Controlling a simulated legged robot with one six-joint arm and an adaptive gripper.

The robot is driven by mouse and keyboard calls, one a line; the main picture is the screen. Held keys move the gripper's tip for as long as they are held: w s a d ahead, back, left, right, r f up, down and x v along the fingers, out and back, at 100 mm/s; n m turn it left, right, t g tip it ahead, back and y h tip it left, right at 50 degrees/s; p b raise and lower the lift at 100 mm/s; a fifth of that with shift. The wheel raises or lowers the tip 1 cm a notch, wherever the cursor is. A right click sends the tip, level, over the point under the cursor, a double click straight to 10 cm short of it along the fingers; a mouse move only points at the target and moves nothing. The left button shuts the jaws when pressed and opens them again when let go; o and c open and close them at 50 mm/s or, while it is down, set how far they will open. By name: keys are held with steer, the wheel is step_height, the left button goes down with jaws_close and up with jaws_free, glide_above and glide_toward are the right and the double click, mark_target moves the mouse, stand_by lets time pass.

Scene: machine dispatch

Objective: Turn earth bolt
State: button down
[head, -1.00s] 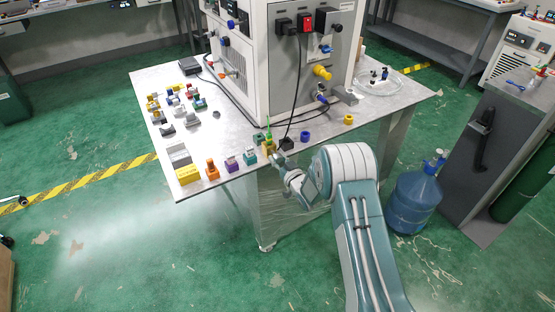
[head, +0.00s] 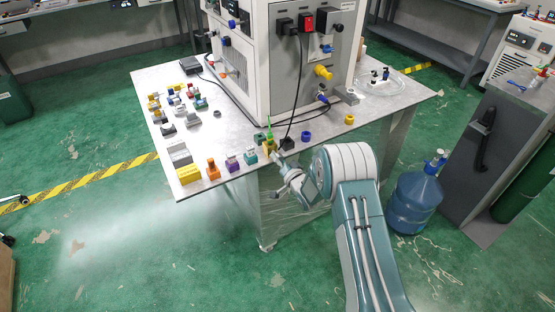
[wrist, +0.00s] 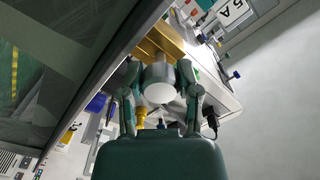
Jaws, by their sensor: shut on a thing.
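The earth bolt shows in the wrist view as a pale grey cylinder (wrist: 160,92) with a round end, in front of a brass-yellow block (wrist: 160,42). My gripper (wrist: 158,76) has one finger on each side of the cylinder and is shut on it. In the head view my gripper (head: 276,160) is at the table's front edge, beside a yellow block with a green upright piece (head: 269,138). The bolt itself is too small and covered to make out there. I cannot tell how far it is turned.
The metal table (head: 232,130) carries a large white-grey machine (head: 290,70) with hanging black cables. Orange, purple and teal blocks line the front edge to the left. A dark blue ring (head: 306,136) lies to the right. A blue water bottle (head: 414,203) stands on the floor.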

steer(key=shift+s+d+f, duration=0.15)
steer(key=shift+f, duration=0.3)
steer(key=shift+c, duration=1.5)
jaws_free()
steer(key=shift+r, duration=0.2)
steer(key=shift+r, duration=0.1)
steer(key=v, duration=1.1)
steer(key=shift+s+d, duration=0.25)
steer(key=shift+d, duration=0.05)
